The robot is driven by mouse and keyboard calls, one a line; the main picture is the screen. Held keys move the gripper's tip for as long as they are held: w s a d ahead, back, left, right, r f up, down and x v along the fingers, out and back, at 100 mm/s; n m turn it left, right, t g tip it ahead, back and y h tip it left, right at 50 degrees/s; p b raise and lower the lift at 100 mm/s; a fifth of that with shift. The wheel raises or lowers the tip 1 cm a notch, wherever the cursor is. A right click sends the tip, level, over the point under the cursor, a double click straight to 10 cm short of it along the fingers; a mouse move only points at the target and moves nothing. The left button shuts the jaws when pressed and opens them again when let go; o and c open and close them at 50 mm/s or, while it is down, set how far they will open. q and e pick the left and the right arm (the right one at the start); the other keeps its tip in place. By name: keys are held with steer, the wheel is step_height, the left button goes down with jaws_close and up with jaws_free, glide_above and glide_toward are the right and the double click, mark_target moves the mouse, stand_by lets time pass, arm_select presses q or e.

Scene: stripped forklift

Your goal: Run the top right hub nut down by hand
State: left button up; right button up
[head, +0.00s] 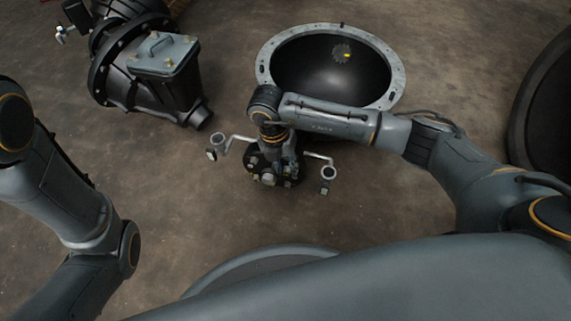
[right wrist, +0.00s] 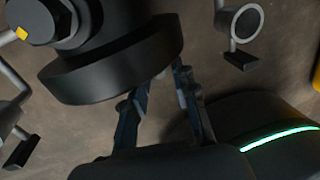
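The hub (head: 262,190) is a dark round flange with several nuts and pale marks, low in the middle of the head view. My right gripper (head: 288,152) points down at its upper right part and hides some of it. I cannot make out the top right nut there. In the right wrist view my gripper's fingers (right wrist: 172,70) lean towards each other, with their tips at the edge of a thick dark disc (right wrist: 110,72). A dark hex nut (right wrist: 38,20) with a yellow mark shows beyond it. Whether the tips hold anything is hidden. My left gripper is out of view.
Bent grey arms with ring ends (head: 329,173) stick out on both sides of the hub. A large dark bowl with a bolted grey rim (head: 398,75) lies behind. A black housing with a grey lidded box (head: 165,55) stands upper left. Bare floor lies between.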

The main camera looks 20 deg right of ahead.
steer(key=shift+a+r+g+h+p, duration=0.1)
steer(key=shift+g+h+p, duration=0.35)
steer(key=shift+h, duration=0.15)
steer(key=shift+g+h, duration=0.25)
steer(key=shift+h, duration=0.35)
steer(key=shift+c, duration=0.2)
